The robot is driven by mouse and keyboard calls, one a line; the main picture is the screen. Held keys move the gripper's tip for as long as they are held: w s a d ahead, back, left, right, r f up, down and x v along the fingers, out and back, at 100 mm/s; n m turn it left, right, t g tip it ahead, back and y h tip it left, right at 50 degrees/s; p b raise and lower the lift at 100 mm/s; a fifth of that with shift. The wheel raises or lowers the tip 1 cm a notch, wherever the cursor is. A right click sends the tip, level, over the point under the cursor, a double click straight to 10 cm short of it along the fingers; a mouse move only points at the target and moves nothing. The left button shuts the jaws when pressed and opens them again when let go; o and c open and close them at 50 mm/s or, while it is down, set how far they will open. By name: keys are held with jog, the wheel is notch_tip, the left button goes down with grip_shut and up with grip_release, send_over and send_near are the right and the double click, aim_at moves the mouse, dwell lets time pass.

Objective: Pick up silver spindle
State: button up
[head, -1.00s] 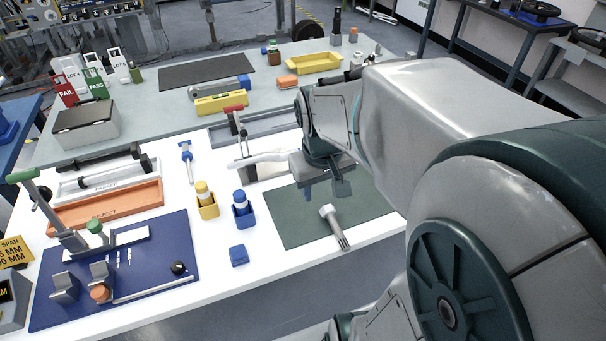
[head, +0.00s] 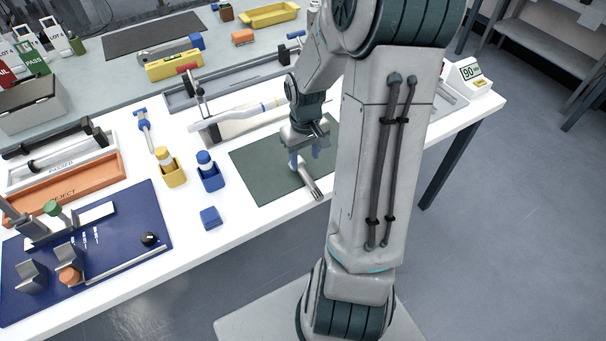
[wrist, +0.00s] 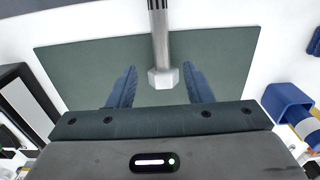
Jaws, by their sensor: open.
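The silver spindle (head: 310,182) lies on the dark green mat (head: 262,176) near the table's front edge, its thinner end reaching past the mat. In the wrist view the spindle (wrist: 161,50) points away from my gripper, with its hexagonal head nearest. My gripper (head: 308,158) is over the mat at the head end of the spindle. In the wrist view the open fingers of my gripper (wrist: 160,88) stand on either side of the head, with gaps on both sides. I cannot tell the exact height of the fingers above the mat.
A blue holder with a blue and white bottle (head: 209,175) and a yellow holder (head: 174,177) stand left of the mat. A blue block (head: 211,218) lies near the front edge. A grey fixture with a pale bar (head: 235,117) stands behind the mat.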

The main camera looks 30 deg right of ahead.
aim_at(304, 172)
jog(key=shift+s+a+f, duration=0.1)
jog(key=shift+f, duration=3.2)
jog(key=shift+c, duration=0.4)
grip_shut()
